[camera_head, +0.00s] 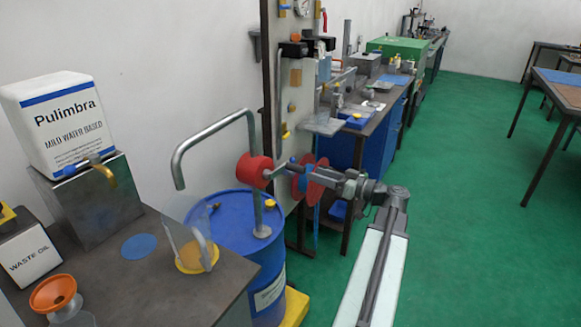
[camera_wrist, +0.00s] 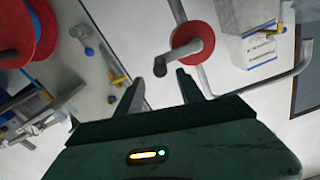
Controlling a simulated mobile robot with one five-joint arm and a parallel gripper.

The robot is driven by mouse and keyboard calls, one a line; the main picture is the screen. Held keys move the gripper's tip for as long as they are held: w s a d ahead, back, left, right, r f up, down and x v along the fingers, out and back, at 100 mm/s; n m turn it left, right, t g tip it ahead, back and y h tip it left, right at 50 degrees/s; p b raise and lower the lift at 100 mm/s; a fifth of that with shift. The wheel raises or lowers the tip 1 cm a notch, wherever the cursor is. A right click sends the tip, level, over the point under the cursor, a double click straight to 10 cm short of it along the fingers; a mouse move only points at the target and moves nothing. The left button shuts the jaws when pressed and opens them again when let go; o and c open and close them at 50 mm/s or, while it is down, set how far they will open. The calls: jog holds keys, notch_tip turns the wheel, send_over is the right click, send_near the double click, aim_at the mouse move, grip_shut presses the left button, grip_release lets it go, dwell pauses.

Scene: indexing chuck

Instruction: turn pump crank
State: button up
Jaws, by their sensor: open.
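The pump has a round red body (camera_head: 254,170) on a grey pipe above the blue drum (camera_head: 232,222). A curved grey spout (camera_head: 213,138) rises from it to the left. In the wrist view the red pump body (camera_wrist: 193,42) is ahead, with a grey crank arm (camera_wrist: 181,53) across its face and a dark handle end (camera_wrist: 160,66). My gripper (camera_wrist: 160,76) is open, its two dark fingers on either side of the handle end in the picture. Contact is not visible. In the head view my gripper (camera_head: 281,172) is just right of the pump and partly hides the crank.
A bench (camera_head: 155,285) at lower left holds a Pulimbra container (camera_head: 62,125), a waste oil box (camera_head: 30,255) and an orange funnel (camera_head: 53,292).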

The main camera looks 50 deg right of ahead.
aim_at(304, 171)
jog(key=x, duration=0.7)
jog(key=shift+w+a, duration=0.1)
jog(key=shift+w, duration=0.3)
grip_shut()
jog(key=shift+s, duration=0.1)
dwell(0.7)
jog(key=shift+a, duration=0.35)
jog(key=shift+d, duration=0.25)
